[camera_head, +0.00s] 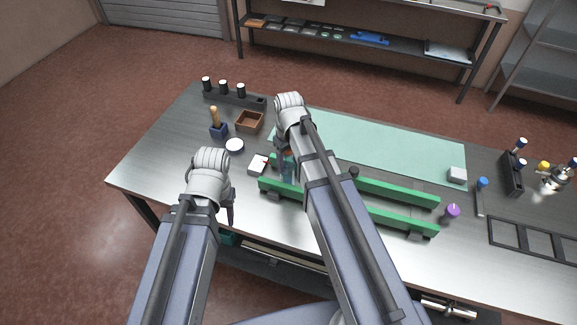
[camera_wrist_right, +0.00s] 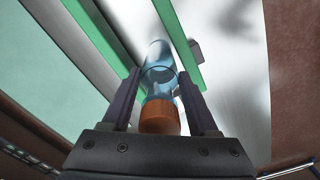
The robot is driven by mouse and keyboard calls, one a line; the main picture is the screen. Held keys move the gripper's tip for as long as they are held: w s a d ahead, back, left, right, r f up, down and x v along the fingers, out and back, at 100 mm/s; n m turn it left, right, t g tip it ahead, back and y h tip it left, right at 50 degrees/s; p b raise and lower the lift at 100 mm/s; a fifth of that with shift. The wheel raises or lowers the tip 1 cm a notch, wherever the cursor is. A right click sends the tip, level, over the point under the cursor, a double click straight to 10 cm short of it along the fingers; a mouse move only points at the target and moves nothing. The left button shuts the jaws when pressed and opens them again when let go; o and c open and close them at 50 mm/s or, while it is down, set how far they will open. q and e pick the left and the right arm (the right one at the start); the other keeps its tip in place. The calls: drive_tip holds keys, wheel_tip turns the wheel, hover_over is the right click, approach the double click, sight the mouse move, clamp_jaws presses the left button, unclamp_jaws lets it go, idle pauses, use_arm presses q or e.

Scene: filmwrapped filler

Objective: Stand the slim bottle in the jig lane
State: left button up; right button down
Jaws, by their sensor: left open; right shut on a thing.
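The slim bottle is clear blue with an orange cap. It shows in the wrist view (camera_wrist_right: 160,75) and, partly hidden by my right arm, in the head view (camera_head: 287,173). My right gripper (camera_wrist_right: 160,100) is shut on it near the cap. The jig lane is the gap between two green rails; the front rail (camera_head: 400,222) and back rail (camera_head: 400,192) run along the table. The bottle looks upright at the lane's left end, its lower end between the rails in the wrist view. I cannot tell whether its base touches down. My left gripper (camera_head: 231,208) is open and empty, left of the rails.
A white box (camera_head: 257,165) sits just left of the rails, with a white round dish (camera_head: 235,146) behind it. A purple-topped bottle (camera_head: 452,211) stands at the rails' right end.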

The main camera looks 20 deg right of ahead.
drive_tip(key=shift+f, duration=0.15)
drive_tip(key=shift+c, duration=0.8)
unclamp_jaws()
wheel_tip(320, 180, up, 12)
drive_tip(key=p, duration=1.2)
drive_tip(key=shift+r, duration=0.25)
drive_tip(key=s+a+h, duration=0.1)
drive_tip(key=s+a, duration=0.9)
drive_tip(key=s, duration=0.4)
drive_tip(key=shift+s+a+m, duration=0.2)
drive_tip(key=shift+a+m, duration=0.05)
drive_tip(key=shift+m, duration=0.15)
